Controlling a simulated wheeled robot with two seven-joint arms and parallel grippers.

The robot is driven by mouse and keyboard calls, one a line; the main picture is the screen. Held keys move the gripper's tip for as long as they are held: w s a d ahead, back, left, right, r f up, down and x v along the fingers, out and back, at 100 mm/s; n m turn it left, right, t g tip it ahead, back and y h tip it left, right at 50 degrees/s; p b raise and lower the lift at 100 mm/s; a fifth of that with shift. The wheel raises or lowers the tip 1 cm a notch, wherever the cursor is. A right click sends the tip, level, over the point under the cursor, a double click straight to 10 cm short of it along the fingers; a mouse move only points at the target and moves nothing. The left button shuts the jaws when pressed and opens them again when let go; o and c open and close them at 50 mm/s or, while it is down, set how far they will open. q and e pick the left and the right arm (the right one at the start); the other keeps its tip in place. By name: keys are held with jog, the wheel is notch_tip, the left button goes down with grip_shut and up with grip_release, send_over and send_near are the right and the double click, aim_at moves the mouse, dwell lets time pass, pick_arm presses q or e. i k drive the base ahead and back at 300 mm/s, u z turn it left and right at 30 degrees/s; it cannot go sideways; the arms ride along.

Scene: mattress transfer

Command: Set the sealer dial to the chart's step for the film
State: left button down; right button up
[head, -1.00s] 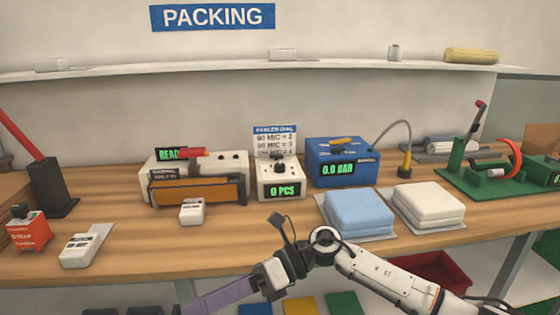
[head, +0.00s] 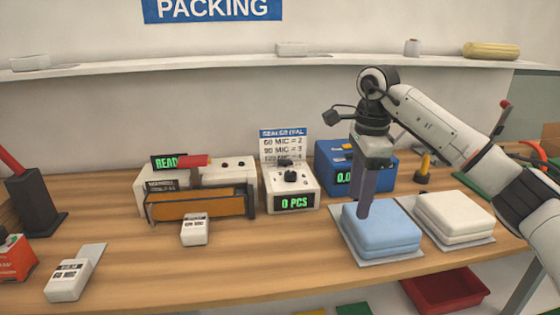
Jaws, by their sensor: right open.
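The sealer dial is a black knob (head: 290,177) on a small white box (head: 275,200) whose green display reads "0 PCS". The chart (head: 283,143) stands behind it, headed "SEALER DIAL"; I read 60 MIC = 2 and 90 MIC = 3, and a third line is unclear. The dial's setting is too small to read. The sealer (head: 240,180), white with an orange-brown front and a red handle, stands to the left with a partly visible "READY" display. My right gripper (head: 365,208) is open, pointing down in front of the blue unit, right of the dial. My left gripper is out of view.
A blue pump unit (head: 333,158) is partly hidden behind my right gripper. Blue (head: 380,228) and white (head: 455,217) folded pads lie at right. Small white devices (head: 194,230) (head: 69,280) lie at front left. A yellow roll (head: 491,51) rests on the shelf.

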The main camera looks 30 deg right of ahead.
aim_at(289, 176)
jog(key=i, duration=1.1)
